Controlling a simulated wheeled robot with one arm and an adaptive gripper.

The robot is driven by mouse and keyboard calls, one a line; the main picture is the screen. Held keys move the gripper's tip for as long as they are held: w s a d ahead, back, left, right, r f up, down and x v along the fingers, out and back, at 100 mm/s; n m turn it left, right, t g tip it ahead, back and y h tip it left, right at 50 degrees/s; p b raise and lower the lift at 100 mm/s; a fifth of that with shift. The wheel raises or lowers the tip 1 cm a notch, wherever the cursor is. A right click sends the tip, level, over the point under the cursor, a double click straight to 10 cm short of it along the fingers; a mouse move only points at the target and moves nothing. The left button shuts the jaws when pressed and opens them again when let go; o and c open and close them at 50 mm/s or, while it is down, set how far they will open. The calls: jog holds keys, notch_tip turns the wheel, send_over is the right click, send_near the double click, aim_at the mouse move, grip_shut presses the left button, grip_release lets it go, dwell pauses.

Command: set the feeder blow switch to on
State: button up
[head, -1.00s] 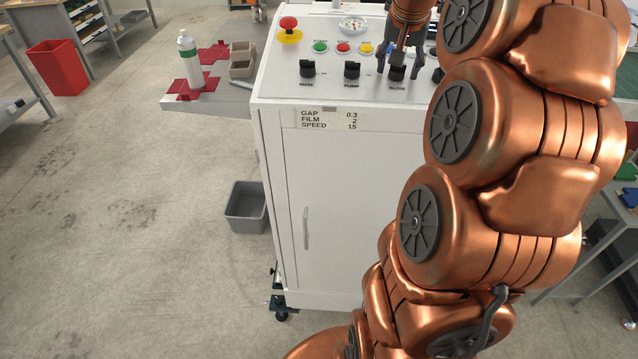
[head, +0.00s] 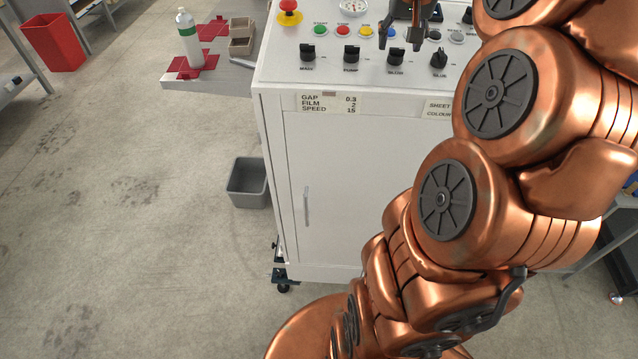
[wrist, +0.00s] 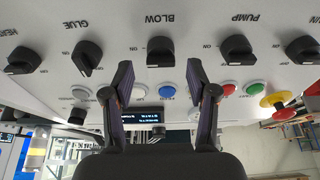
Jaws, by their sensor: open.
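The blow switch (head: 396,56) is a black rotary knob in the row along the front of the white machine's panel. It also shows upside down in the wrist view (wrist: 160,51), with its BLOW label and a small ON mark at one side. Its grip ridge looks roughly straight in line with the panel's depth, but I cannot read its exact setting. My gripper (head: 402,44) is open and empty, its fingertips just behind and above the knob in the head view. In the wrist view my gripper (wrist: 158,80) has its two fingers spread apart, clear of the knob.
The pump knob (head: 352,54) and glue knob (head: 439,57) flank the blow switch; the glue knob looks turned at an angle. Coloured push buttons, such as the yellow one (head: 366,32), lie behind. A red emergency stop (head: 289,12) is at the panel's left.

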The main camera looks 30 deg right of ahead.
jog(key=shift+b+v, duration=0.85)
jog(key=shift+v, duration=1.55)
jog(key=s+a+f+n+g+y, duration=0.15)
jog(key=a+f, duration=0.25)
jog(key=a, duration=0.4)
jog(key=s+a+f+n, duration=0.15)
jog(key=a+f, duration=0.25)
jog(key=a, duration=0.4)
jog(key=s+a+f+n+g+y, duration=0.1)
jog(key=s+a+f+n+g, duration=0.1)
jog(key=s+a+f, duration=0.6)
jog(key=shift+s+a+f+n+p, duration=0.35)
jog(key=shift+s+a+n, duration=0.25)
jog(key=shift+a, duration=0.9)
jog(key=shift+w, duration=0.1)
jog(key=s+a+f+g, duration=0.1)
jog(key=s+f, duration=0.2)
jog(key=s, duration=0.1)
jog(key=s+a+f+n+g, duration=0.1)
jog(key=s+a+f, duration=0.1)
jog(key=s, duration=0.3)
jog(key=shift+s+a+f, duration=0.15)
jog(key=shift+a+f, duration=0.15)
jog(key=shift+f, duration=0.25)
